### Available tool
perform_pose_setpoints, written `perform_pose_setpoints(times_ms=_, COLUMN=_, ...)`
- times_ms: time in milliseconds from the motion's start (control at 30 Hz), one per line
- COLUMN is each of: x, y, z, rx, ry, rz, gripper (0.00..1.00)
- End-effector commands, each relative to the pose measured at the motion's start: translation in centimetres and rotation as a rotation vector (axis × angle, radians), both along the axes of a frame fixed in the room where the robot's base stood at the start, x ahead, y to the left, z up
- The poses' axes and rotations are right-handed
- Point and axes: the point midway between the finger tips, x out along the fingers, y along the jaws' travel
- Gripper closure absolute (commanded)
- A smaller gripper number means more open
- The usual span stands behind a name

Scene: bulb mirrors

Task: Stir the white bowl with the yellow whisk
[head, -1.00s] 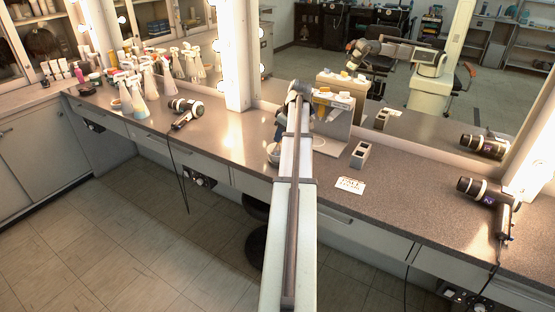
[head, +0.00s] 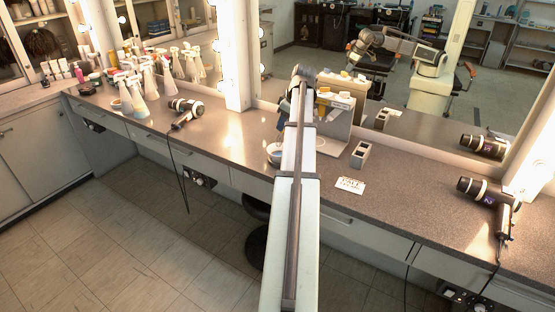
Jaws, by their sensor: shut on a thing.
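The white bowl (head: 274,153) stands on the counter, partly covered by my arm; its left side shows. My gripper (head: 281,122) is mostly hidden behind my arm, low and just above and behind the bowl. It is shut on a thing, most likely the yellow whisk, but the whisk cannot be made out. I cannot tell whether the whisk touches the bowl. A grey stand (head: 336,122) with yellow and white pieces along its top is just right of my arm.
A hair dryer (head: 487,190) is far right, another (head: 184,112) left. Spray bottles (head: 150,82) stand at the left. The mirror runs behind the counter. Counter between is clear.

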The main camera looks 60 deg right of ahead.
Motion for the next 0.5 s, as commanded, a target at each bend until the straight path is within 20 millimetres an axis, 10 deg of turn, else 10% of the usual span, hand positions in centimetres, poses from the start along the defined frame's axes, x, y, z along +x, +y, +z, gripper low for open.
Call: perform_pose_setpoints(times_ms=500, x=-0.13, y=0.01, z=0.6, rx=0.0, ry=0.0, rz=0.0, gripper=1.0)
